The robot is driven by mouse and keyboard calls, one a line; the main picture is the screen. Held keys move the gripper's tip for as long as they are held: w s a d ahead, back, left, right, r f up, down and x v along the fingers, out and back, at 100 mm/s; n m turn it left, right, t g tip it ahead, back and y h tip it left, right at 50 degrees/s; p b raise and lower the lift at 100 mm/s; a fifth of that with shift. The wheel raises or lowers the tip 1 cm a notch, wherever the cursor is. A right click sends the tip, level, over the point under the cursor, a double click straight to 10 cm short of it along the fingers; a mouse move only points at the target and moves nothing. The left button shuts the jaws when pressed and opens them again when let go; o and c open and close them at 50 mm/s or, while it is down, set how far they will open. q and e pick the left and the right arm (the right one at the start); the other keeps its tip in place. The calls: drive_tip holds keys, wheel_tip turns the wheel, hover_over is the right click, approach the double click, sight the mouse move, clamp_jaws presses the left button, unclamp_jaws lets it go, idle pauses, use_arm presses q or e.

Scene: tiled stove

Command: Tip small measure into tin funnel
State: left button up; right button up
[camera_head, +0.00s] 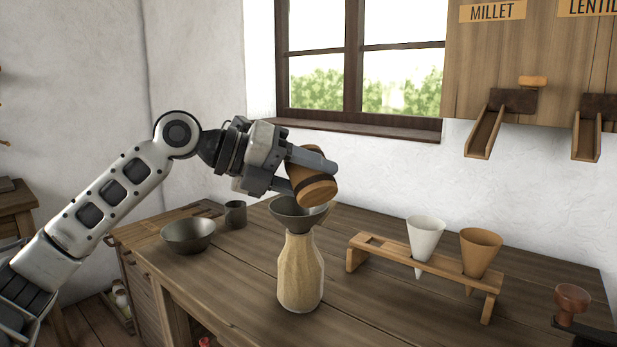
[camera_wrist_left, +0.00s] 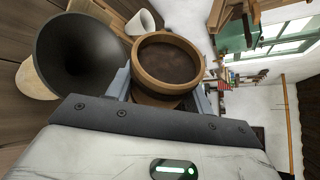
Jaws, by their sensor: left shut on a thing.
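My left gripper (camera_head: 311,174) is shut on a small wooden measure (camera_head: 318,189), a round brown cup. It holds the cup tilted just above the dark tin funnel (camera_head: 287,221). The funnel sits in the neck of a bottle (camera_head: 301,275) full of pale beige grain. In the left wrist view the measure (camera_wrist_left: 140,62) shows its round rim and a dark brown inside; I cannot tell whether anything is in it. The funnel's dark inside (camera_wrist_left: 75,55) shows beside it. No falling stream is visible.
A wooden rack (camera_head: 357,255) to the right holds a white cone (camera_head: 425,237) and a tan cone (camera_head: 480,252). A dark bowl (camera_head: 188,236) and a dark cup (camera_head: 235,214) stand at the left. Wall chutes (camera_head: 486,130) hang at the upper right. The front tabletop is clear.

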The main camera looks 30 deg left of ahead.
idle(0.7)
use_arm(q)
drive_tip(key=shift+f+n+h, duration=0.1)
drive_tip(key=shift+n+h, duration=0.2)
drive_tip(key=shift+n, duration=0.1)
drive_tip(key=shift+n+b, duration=0.3)
use_arm(e)
drive_tip(key=shift+w+a+f, duration=0.1)
drive_tip(key=shift+w+f, duration=0.05)
drive_tip(key=shift+f, duration=0.4)
use_arm(q)
drive_tip(key=shift+h, duration=0.4)
use_arm(e)
drive_tip(key=shift+f, duration=0.15)
use_arm(q)
drive_tip(key=shift+f+n+b, duration=0.2)
drive_tip(key=shift+n+b, duration=0.1)
drive_tip(key=shift+n, duration=0.1)
drive_tip(key=shift+n+h, duration=0.3)
use_arm(e)
drive_tip(key=shift+a+f+g, duration=0.25)
drive_tip(key=shift+f+g, duration=0.05)
drive_tip(key=shift+f, duration=0.5)
